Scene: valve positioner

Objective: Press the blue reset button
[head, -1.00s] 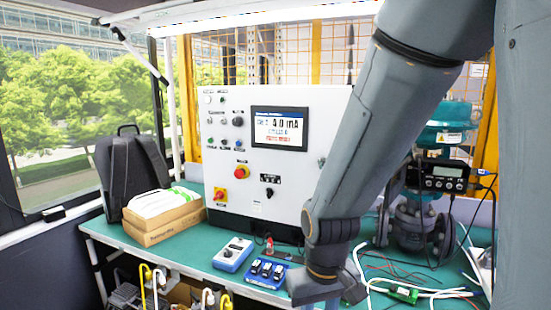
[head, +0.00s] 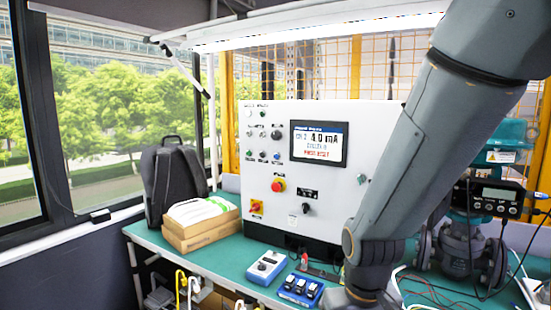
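The blue reset button (head: 277,155) looks like the small blue one at the right end of a row of small controls on the left half of the white control panel (head: 345,180). Its label is too small to read. The panel's screen (head: 319,144) shows 4.0 mA and a red line that seems to read "PRESS RESET". My arm comes down from the upper right, in front of the panel's right edge, and leaves the bottom of the picture. My gripper is not in view. Nothing covers the button.
A red emergency knob (head: 278,185) and a red-yellow switch (head: 256,207) sit lower on the panel. A blue-grey meter (head: 267,267) and blue tray (head: 300,289) lie on the green bench (head: 232,254). Boxes (head: 200,224) and a backpack (head: 172,180) stand left, a valve (head: 470,245) right.

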